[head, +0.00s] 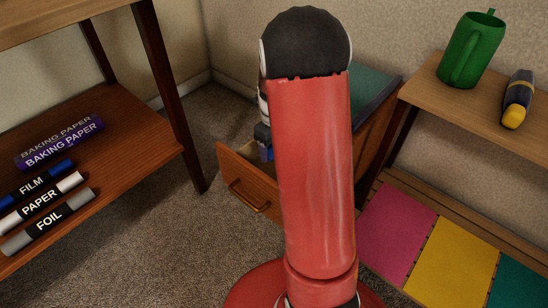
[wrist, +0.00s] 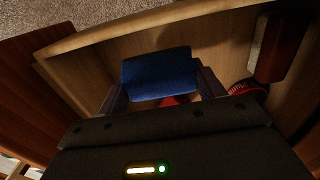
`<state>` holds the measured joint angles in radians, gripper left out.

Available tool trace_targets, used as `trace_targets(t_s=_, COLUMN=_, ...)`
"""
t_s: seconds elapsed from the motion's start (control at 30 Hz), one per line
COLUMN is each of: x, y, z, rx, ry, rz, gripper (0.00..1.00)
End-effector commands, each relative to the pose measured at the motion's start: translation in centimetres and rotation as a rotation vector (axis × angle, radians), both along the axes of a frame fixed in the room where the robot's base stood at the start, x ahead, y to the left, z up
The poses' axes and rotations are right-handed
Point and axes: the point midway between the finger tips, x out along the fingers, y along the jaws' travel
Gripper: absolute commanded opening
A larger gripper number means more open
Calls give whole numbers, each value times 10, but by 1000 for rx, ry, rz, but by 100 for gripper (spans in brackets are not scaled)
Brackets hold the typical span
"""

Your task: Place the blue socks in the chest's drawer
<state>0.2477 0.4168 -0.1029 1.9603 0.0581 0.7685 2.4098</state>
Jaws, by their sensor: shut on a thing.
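The blue socks (wrist: 160,72) are a dark blue bundle between the two fingers of my gripper (wrist: 162,84) in the wrist view. My gripper is shut on them. They are over the inside of the chest's open drawer (wrist: 215,32); I cannot tell whether they touch its floor. In the head view the drawer (head: 240,180) stands pulled out from the chest (head: 375,92), which has a teal top. My red arm hides much of the chest and drawer. A bit of the blue socks (head: 267,154) shows beside the arm, at the drawer.
The drawer also holds a dark red and white block (wrist: 278,47) and a red round thing (wrist: 248,88), right of the socks. A shelf (head: 115,115) with several labelled rolls stands left. A bench (head: 455,105) at right holds a green watering can (head: 470,50) and a yellow-and-dark item (head: 517,100).

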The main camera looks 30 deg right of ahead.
Motion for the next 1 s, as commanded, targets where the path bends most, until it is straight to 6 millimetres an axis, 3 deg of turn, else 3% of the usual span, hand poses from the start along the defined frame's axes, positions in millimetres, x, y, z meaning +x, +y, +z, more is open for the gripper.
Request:
trace_targets(t_s=0.3, x=-1, y=0, z=-41, rx=1, ry=3, rz=-1, gripper=46)
trace_targets(t_s=0.67, x=0, y=0, z=-45, rx=0, ry=0, rz=0, gripper=46)
trace_targets(t_s=0.7, x=0, y=0, z=-45, rx=0, ry=0, rz=1, gripper=69)
trace_targets(t_s=0.8, x=0, y=0, z=-44, rx=0, ry=0, rz=0, gripper=82)
trace_targets(t_s=0.87, x=0, y=0, z=-44, rx=0, ry=0, rz=0, gripper=89)
trace_targets(t_s=1.0, x=0, y=0, z=-44, rx=0, ry=0, rz=0, gripper=89)
